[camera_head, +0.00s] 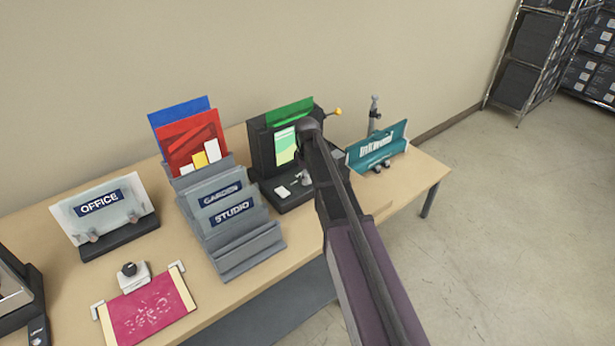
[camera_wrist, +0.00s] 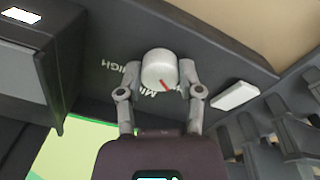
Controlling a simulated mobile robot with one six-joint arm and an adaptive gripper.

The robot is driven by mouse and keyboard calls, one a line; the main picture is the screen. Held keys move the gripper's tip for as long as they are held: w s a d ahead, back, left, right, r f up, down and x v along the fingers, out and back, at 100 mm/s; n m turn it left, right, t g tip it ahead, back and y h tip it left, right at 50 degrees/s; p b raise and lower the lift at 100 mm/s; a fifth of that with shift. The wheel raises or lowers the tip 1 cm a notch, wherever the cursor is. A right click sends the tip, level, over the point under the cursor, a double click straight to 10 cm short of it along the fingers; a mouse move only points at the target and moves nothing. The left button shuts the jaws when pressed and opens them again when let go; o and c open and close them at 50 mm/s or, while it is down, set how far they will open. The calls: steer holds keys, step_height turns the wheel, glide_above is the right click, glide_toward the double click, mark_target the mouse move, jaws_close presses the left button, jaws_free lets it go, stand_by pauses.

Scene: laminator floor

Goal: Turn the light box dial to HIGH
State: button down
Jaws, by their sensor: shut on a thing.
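The light box (camera_head: 262,150) is a dark box with a green sheet and a lit green-and-white panel, standing toward the right of the table. In the wrist view its dial (camera_wrist: 158,62) is a round white knob with a red pointer line. My gripper (camera_wrist: 160,72) is shut on the dial, one finger at each side. The word HIGH (camera_wrist: 117,68) is printed to the left of the dial, upside down in this view. Another label, partly hidden and starting "MI", lies just below the dial near the pointer. In the head view my arm hides part of the box's front.
A white block (camera_wrist: 235,95) lies right of the dial. A grey stepped rack (camera_head: 235,235) with GARDEN and STUDIO signs stands left of the light box. A teal sign (camera_head: 378,150) stands to its right. An OFFICE sign (camera_head: 100,208) and magenta sheet (camera_head: 148,310) are farther left.

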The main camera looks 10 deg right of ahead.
steer(key=m, duration=0.5)
steer(key=shift+s+a+m, duration=0.1)
steer(key=shift+m, duration=0.2)
steer(key=m, duration=1.1)
steer(key=shift+m, duration=0.4)
steer(key=m, duration=0.5)
steer(key=shift+m, duration=0.3)
steer(key=shift+c, duration=1.3)
jaws_free()
steer(key=shift+n, duration=0.4)
